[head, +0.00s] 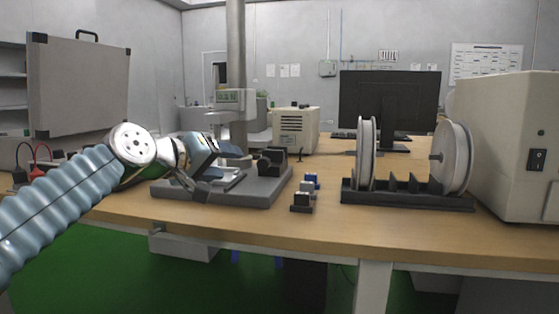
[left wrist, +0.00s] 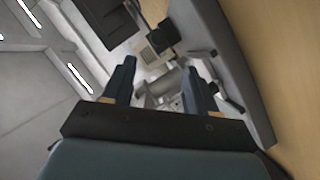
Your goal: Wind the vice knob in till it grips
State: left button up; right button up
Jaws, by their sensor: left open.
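The vice (head: 272,162), with dark jaw blocks, stands on a grey base plate (head: 262,192) on the wooden table, left of centre in the head view. My left gripper (head: 212,172) is at its left end, above the plate, and hides part of it. In the left wrist view, the open fingers of my left gripper (left wrist: 160,72) point toward the vice. A grey rounded part, seemingly the knob (left wrist: 174,86), shows between or just beyond them. I cannot tell whether the fingers touch it. My right gripper is not in view.
Small dark and blue blocks (head: 302,201) stand right of the plate. A black rack (head: 408,199) with white reels stands farther right, beside a large beige cabinet (head: 502,145). A monitor (head: 390,103) is behind. The table's front middle is clear.

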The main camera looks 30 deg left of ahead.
aim_at(261, 165)
pick_arm(q)
jog(key=x, duration=1.4)
jog(key=shift+w+b, duration=0.35)
jog(key=shift+b, duration=0.05)
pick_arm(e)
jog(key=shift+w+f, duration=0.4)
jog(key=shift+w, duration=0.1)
pick_arm(q)
jog(key=c, duration=1)
jog(key=p, duration=0.1)
jog(key=m+p, duration=0.1)
jog(key=p, duration=0.1)
jog(key=shift+r+m+g+y, duration=0.3)
jog(key=shift+c, duration=0.2)
jog(key=shift+f+m+y+p, duration=0.3)
jog(key=shift+m+p, duration=0.1)
jog(key=shift+p, duration=0.1)
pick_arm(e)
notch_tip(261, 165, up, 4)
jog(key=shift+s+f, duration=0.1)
